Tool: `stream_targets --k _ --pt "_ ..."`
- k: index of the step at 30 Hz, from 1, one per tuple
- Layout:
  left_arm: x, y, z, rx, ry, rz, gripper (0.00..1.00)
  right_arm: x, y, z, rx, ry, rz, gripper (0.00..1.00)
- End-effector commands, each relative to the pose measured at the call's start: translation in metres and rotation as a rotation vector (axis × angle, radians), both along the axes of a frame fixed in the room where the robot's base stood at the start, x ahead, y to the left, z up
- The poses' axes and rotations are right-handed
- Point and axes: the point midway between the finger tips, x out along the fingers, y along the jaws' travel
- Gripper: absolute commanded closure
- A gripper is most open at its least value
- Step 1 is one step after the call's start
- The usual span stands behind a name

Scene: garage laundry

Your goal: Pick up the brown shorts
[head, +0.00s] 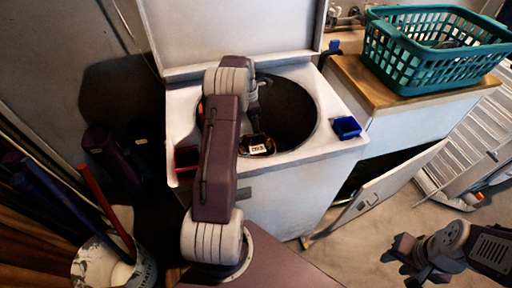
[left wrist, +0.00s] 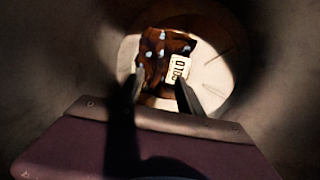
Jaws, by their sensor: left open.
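The brown shorts (left wrist: 160,47), dark with pale blotches, lie on the lit floor of the washer drum in the left wrist view. A white tag (left wrist: 178,68) with dark letters lies against them. In the head view a brown bit with the tag (head: 257,148) shows low in the drum opening. My left gripper (left wrist: 158,90) is open and empty, its two fingers apart and pointing down at the shorts; whether they touch cannot be told. My left arm reaches over the washer (head: 285,185) into the drum. My right gripper (head: 408,258) is far off at the lower right.
The drum wall (left wrist: 50,90) surrounds my left gripper. The washer's lid (head: 230,30) stands open behind. A blue box (head: 346,127) sits on the washer's right rim. A teal basket (head: 405,70) stands on the wooden counter. A cabinet door (head: 380,190) hangs open below.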

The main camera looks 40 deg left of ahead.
Motion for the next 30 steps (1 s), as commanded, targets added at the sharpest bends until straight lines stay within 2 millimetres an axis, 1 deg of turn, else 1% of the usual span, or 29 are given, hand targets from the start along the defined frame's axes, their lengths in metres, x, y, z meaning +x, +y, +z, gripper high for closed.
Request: stream_targets --k 1,3,5,8,10,11,15,18,24,25,26,27,29,30 --pt "0.0 -0.001 -0.013 -0.002 0.003 0.0 0.56 0.0 0.0 -0.006 0.0 0.0 0.0 0.64" --pt "0.001 -0.002 -0.024 -0.002 0.003 -0.001 0.56 0.0 0.0 -0.01 0.0 0.0 0.0 0.64" --pt "0.002 -0.002 -0.029 -0.002 0.003 -0.001 0.56 0.0 0.0 -0.011 0.0 0.0 0.0 0.64" --pt "0.002 -0.002 -0.03 -0.001 0.001 -0.001 0.56 0.0 0.0 -0.01 0.0 0.0 0.0 0.64" --pt "0.002 -0.001 -0.036 -0.001 0.001 -0.001 0.56 0.0 0.0 -0.013 0.0 0.0 0.0 0.64" --pt "0.003 -0.001 -0.04 -0.002 0.001 0.0 0.56 0.0 0.0 -0.015 0.0 0.0 0.0 0.64" --pt "0.003 0.002 -0.067 -0.002 0.003 0.0 0.56 0.0 0.0 -0.027 0.0 0.0 0.0 0.64" --pt "0.005 0.0 -0.08 -0.001 0.002 -0.001 0.56 0.0 0.0 -0.03 0.0 0.0 0.0 0.64" --pt "0.005 0.0 -0.08 -0.001 0.001 -0.001 0.56 0.0 0.0 -0.028 0.0 0.0 0.0 0.64" --pt "0.005 0.0 -0.08 -0.001 0.001 -0.001 0.62 0.0 0.0 -0.028 0.0 0.0 0.0 0.64" --pt "0.005 0.0 -0.08 -0.001 0.001 -0.001 0.7 0.0 0.0 -0.028 0.0 0.0 0.0 0.64" --pt "0.005 0.0 -0.08 -0.001 0.001 -0.001 0.81 0.0 0.0 -0.028 0.0 0.0 0.0 0.64" --pt "0.005 0.0 -0.08 -0.001 0.001 -0.001 0.98 0.0 0.0 -0.028 0.0 0.0 0.0 0.64" --pt "0.005 0.0 -0.08 -0.001 0.001 -0.001 1.0 0.0 0.0 -0.028 0.0 0.0 0.0 0.64"
